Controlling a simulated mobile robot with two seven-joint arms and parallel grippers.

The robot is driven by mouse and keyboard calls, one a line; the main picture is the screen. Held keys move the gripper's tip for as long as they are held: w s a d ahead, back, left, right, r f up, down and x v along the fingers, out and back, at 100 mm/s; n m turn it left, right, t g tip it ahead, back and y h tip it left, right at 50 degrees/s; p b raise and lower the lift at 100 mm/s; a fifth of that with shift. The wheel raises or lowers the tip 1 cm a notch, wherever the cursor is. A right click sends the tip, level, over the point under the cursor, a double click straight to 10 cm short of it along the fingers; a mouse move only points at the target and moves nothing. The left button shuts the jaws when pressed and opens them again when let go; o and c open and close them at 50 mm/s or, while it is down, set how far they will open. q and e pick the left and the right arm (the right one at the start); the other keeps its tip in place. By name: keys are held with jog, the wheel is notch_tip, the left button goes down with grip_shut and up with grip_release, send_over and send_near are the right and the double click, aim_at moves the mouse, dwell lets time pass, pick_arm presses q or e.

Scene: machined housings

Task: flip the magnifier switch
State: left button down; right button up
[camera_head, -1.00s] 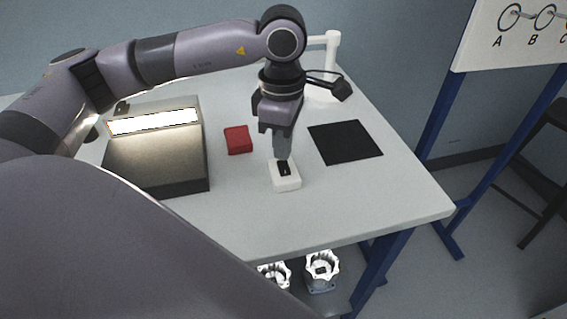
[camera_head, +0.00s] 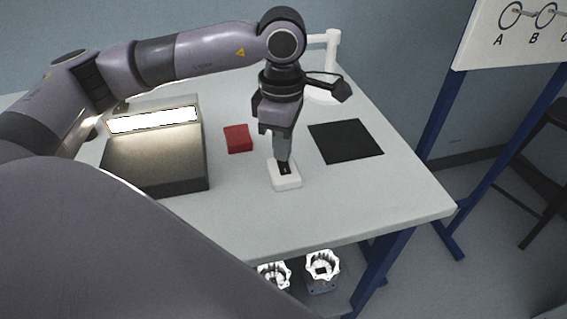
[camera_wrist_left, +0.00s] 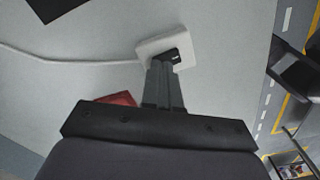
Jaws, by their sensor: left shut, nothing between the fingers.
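The magnifier switch is a small white box (camera_head: 287,181) with a black rocker (camera_head: 285,170) in its top, lying on the table. In the left wrist view the white box (camera_wrist_left: 152,47) and part of its black rocker (camera_wrist_left: 176,56) show just beyond the fingertips. My left gripper (camera_head: 283,163) is shut and empty, pointing down with its fingertips at the rocker. It also shows in the left wrist view (camera_wrist_left: 164,66). The fingers hide part of the rocker, and I cannot tell whether they touch it. My right gripper is not in view.
A red block (camera_head: 238,139) lies left of the switch, a black mat (camera_head: 345,141) right of it. A metal box with a lit panel (camera_head: 155,165) stands at left. A white stand (camera_head: 331,60) is behind my arm. A white cable (camera_wrist_left: 60,59) runs from the switch.

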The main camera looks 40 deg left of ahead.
pick_arm(q)
jog(key=shift+f+b, duration=0.6)
jog(key=shift+f, duration=0.15)
jog(key=shift+r, duration=0.1)
jog(key=shift+r+p, duration=2.25)
jog(key=shift+r, duration=1.25)
jog(key=shift+s+f, duration=0.1)
